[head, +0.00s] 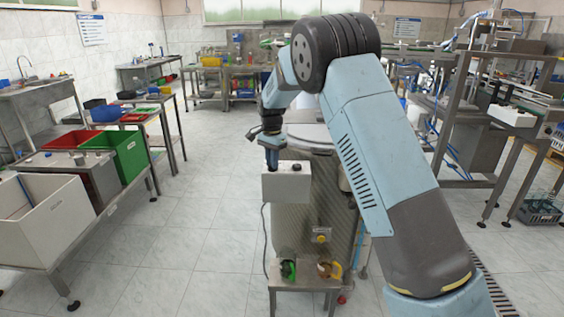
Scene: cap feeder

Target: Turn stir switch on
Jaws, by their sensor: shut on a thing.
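A white control box (287,187) is at the front of a large metal vessel (320,215) in the middle of the head view. A small dark knob (297,168) shows on the right part of its top. My gripper (272,164) points down at the left part of the box's top, left of that knob. It is shut on a switch there, which the fingers hide. I cannot tell which way the switch is set.
A bench with a white bin (45,220) and a green bin (130,152) stands left. Metal racks stand right. The tiled floor (190,240) left of the vessel is clear.

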